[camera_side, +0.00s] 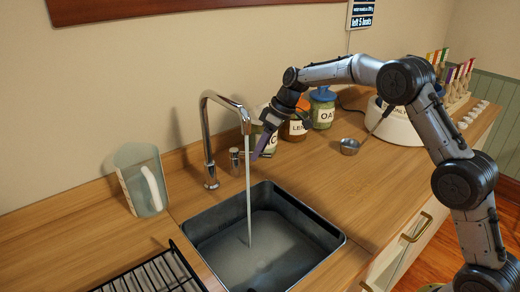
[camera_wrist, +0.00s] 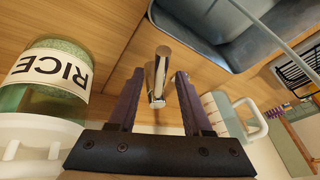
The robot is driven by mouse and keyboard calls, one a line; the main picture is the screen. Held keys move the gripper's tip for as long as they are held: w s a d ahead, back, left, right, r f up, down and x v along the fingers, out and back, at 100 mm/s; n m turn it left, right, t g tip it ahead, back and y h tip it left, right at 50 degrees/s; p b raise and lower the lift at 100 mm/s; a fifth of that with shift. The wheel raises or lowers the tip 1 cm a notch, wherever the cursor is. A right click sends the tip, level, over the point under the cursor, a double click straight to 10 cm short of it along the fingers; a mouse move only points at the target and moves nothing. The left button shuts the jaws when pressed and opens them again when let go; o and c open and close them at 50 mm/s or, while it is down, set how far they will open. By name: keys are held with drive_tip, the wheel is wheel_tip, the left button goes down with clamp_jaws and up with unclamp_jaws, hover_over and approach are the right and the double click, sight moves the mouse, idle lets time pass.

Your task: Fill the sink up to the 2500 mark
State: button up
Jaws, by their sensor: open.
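The dark sink (camera_side: 330,236) is set in the wooden counter, with shallow water (camera_side: 265,250) in it. A stream of water runs from the tall chrome tap (camera_side: 207,135) into it. I cannot make out a 2500 mark in either view. The short chrome tap handle (camera_side: 235,161) stands right of the spout. My gripper (camera_side: 262,146) is beside this handle. In the wrist view, my gripper (camera_wrist: 159,74) is open, with the chrome handle (camera_wrist: 158,85) between its two purple fingers and a gap visible on each side. The sink also shows at the top of the wrist view (camera_wrist: 215,45).
A clear jug (camera_side: 130,185) stands left of the tap, near the wall. Labelled jars (camera_side: 322,108) stand behind my gripper; the rice jar (camera_wrist: 45,85) is close to it. A black rack (camera_side: 150,275) is at front left. A metal ladle (camera_side: 349,146) lies on the counter at right.

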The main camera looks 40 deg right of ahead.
clamp_jaws()
idle(1.4)
